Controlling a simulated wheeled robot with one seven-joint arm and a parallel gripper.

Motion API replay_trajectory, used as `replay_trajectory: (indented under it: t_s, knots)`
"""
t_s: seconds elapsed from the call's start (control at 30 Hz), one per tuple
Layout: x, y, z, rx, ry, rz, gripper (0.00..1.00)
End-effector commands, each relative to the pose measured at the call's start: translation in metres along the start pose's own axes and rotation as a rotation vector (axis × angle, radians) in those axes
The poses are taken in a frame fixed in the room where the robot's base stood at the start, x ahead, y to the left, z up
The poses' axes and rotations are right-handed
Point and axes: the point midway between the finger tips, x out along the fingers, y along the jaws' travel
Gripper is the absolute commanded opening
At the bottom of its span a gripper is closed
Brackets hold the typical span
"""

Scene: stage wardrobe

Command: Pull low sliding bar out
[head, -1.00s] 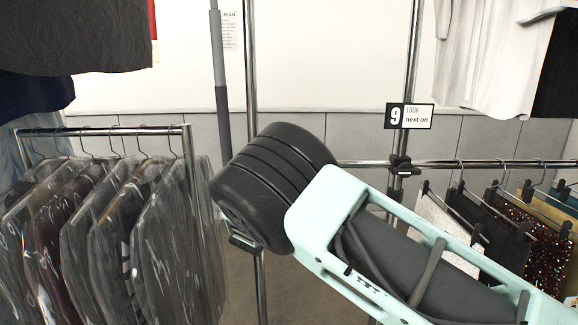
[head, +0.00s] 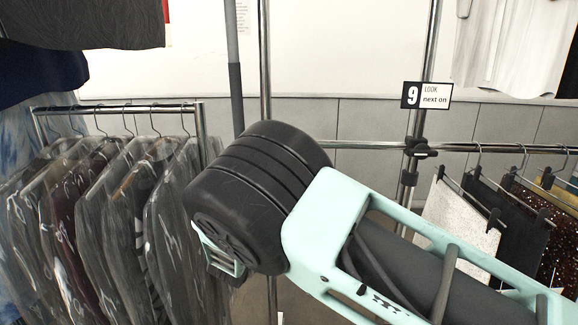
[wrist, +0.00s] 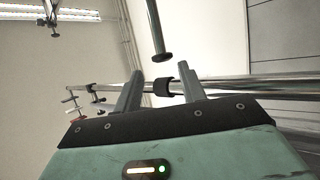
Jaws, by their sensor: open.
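A chrome horizontal bar (head: 500,148) runs at the right of the head view, joined to an upright by a black clamp (head: 420,150). In the wrist view, a chrome horizontal bar (wrist: 240,86) with a black collar (wrist: 164,87) crosses behind my fingers. I cannot tell for sure which bar is the low sliding one. My gripper (wrist: 155,70) is open in the wrist view, with nothing held between its fingers. A grey tube with a black end (wrist: 156,32) shows beyond the fingertips. In the head view my wrist hides most of the gripper.
Bagged garments hang on a low rail (head: 120,107) at left. Skirts (head: 500,215) hang at right below the sign (head: 426,95). Chrome uprights (head: 264,60) and a grey pole (head: 235,80) stand close behind my wrist. White clothes (head: 505,45) hang at upper right.

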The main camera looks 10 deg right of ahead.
Motion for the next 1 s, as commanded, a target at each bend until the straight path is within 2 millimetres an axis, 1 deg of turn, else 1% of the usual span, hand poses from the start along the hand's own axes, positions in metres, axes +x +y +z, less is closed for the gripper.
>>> replay_trajectory:
  t_s: [0.03,0.1,0.2,0.3,0.4,0.7,0.8,0.87,0.97,1.0]
  knots:
    - [-0.012,-0.002,0.0,0.0,0.003,-0.002,0.41]
    - [-0.026,-0.002,0.0,0.0,0.003,-0.002,0.41]
    - [-0.04,-0.001,0.0,0.0,0.002,0.0,0.41]
    - [-0.05,-0.001,-0.001,0.0,0.003,-0.001,0.41]
    - [-0.054,-0.001,0.0,0.0,0.002,-0.001,0.41]
    - [-0.055,0.0,0.0,0.0,0.001,0.0,0.41]
    - [-0.051,-0.001,-0.002,0.016,0.008,-0.026,0.41]
    - [-0.045,-0.004,-0.004,0.051,0.021,-0.08,0.41]
    - [-0.033,-0.013,-0.012,0.163,0.062,-0.253,0.41]
    - [-0.029,-0.018,-0.017,0.225,0.081,-0.349,0.41]
